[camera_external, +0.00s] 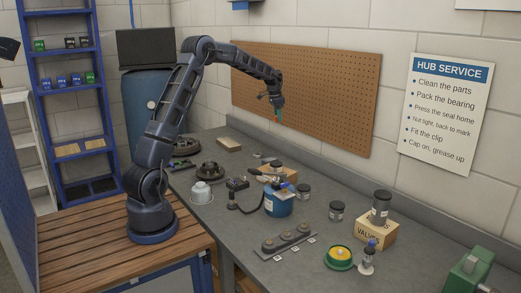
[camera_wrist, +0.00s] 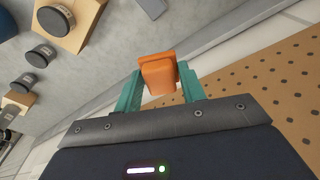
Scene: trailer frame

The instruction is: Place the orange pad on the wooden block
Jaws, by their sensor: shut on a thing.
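My gripper (camera_external: 279,113) is raised above the far part of the bench, in front of the pegboard. In the wrist view my gripper (camera_wrist: 158,92) has its teal fingers on either side of the orange pad (camera_wrist: 158,72) and is shut on it. The pad is held clear of the bench and is too small to make out in the external view. A flat wooden block (camera_external: 228,144) lies on the bench near the back wall, left of and below my gripper. Its top looks bare. I cannot pick it out in the wrist view.
The grey bench (camera_external: 232,218) holds several parts: a blue can (camera_external: 278,204), dark jars (camera_external: 337,211), a valves box (camera_external: 374,233) with a jar on it, and a dark hub (camera_external: 209,171). The pegboard (camera_external: 325,95) stands close behind my gripper.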

